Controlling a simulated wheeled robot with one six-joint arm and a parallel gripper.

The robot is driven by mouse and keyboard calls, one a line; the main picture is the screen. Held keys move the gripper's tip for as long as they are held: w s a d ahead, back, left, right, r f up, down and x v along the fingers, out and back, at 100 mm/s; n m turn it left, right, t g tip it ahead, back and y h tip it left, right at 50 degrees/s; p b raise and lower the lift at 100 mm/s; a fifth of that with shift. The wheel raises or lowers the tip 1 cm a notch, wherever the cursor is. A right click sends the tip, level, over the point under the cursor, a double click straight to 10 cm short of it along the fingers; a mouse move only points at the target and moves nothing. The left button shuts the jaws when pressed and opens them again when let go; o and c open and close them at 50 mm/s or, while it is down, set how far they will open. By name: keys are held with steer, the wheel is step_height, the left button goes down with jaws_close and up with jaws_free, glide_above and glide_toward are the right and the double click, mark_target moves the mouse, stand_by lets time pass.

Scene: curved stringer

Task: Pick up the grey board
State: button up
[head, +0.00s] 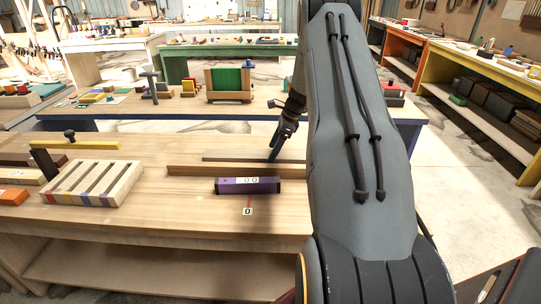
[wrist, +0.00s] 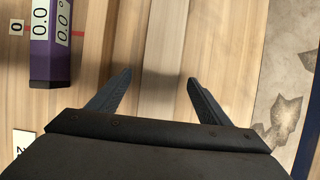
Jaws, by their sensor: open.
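The grey board (head: 235,159) is a long thin strip lying on the wooden workbench, just behind a brown wooden strip (head: 195,170). In the head view its right end is hidden behind my arm. My gripper (head: 275,152) is pointed down at the right part of the board. In the wrist view the gripper (wrist: 158,82) is open and empty, with its two dark fingers apart. There, a greyish strip that looks like the board (wrist: 165,45) runs up the picture, between the lines of the fingers. I cannot tell how high the fingertips are above it.
A purple block (head: 247,186) with white number labels lies in front of the strips and also shows in the wrist view (wrist: 47,45). A slotted wooden block (head: 95,183) stands at the left. Another bench (head: 400,110) with several objects is behind.

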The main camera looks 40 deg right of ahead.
steer(key=shift+x, duration=0.95)
steer(key=c, duration=1.5)
steer(key=shift+r, duration=0.1)
